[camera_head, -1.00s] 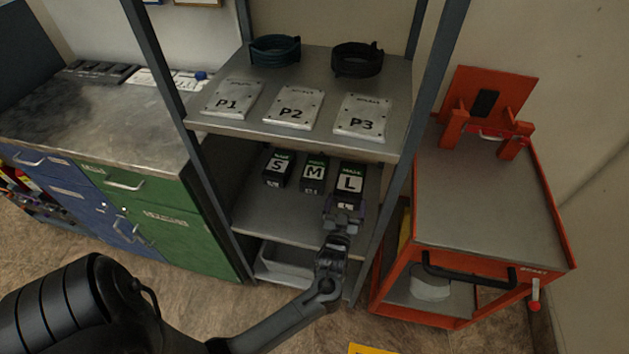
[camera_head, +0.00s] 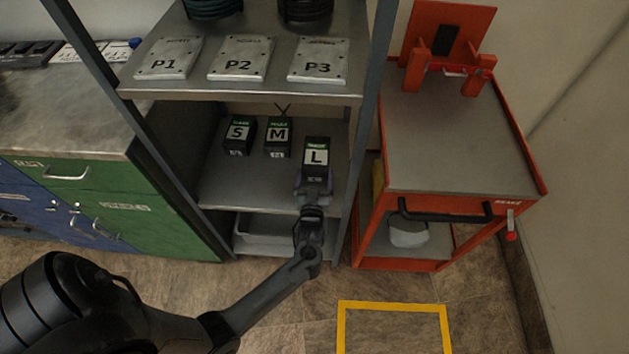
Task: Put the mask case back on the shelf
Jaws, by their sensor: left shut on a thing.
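The mask case marked L (camera_head: 316,158) is a small dark box with a green and white label. It is at the right of the shelf unit's middle shelf (camera_head: 225,185), nearer the front edge than the S case (camera_head: 239,134) and the M case (camera_head: 278,136). My left gripper (camera_head: 314,186) is shut on the front of the L case, with the arm reaching in from the lower left. I cannot tell whether the L case's underside touches the shelf. My right gripper is not in view.
The upper shelf (camera_head: 200,90) holds plates P1, P2 and P3, with coiled hoses behind. Grey uprights (camera_head: 365,130) bound the shelf. A red cart (camera_head: 460,150) stands close on the right, a green cabinet (camera_head: 150,205) on the left. A grey bin (camera_head: 270,235) sits below.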

